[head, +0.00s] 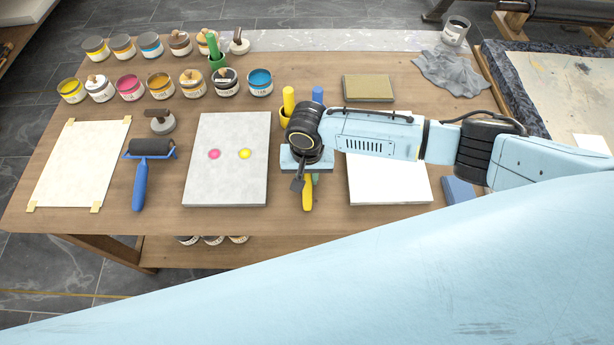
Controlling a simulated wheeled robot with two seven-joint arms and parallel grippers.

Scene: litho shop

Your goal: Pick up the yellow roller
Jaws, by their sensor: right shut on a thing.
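The yellow roller (308,197) is mostly hidden under my right gripper (301,183). Its yellow handle shows below the gripper, pointing toward the table's near edge. My right gripper is shut on it, between the grey slab and the white sheet. I cannot tell whether the roller still touches the table. My left gripper is not in view.
A blue roller (140,182) lies left of the grey slab (226,188), which bears pink and yellow ink dots. A yellow and a blue upright cylinder (318,95) stand behind my gripper. Several ink jars (131,89) line the back left. A white sheet (390,185) lies right.

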